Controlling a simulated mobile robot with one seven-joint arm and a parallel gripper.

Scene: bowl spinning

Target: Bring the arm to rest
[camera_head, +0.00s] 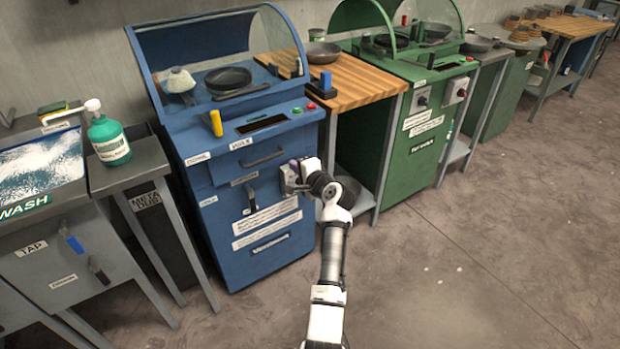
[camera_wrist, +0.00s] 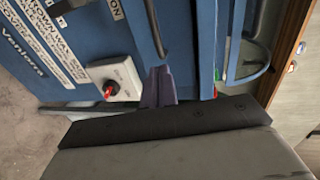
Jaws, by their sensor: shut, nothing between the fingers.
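My gripper (camera_head: 287,178) is at the right front of the blue spinning machine (camera_head: 225,145), with my arm reaching up to it from the bottom of the head view. In the wrist view my gripper's fingers (camera_wrist: 158,82) are together and empty, close to the blue front panel. In the head view that box is mostly hidden behind my gripper. I cannot tell whether the fingers touch the machine.
A dark drawer handle (camera_head: 264,158) and a lever (camera_head: 251,196) stick out of the machine's front. A wooden-topped table (camera_head: 350,85) and a green machine (camera_head: 408,135) stand to the right. The floor (camera_head: 470,250) at right is clear.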

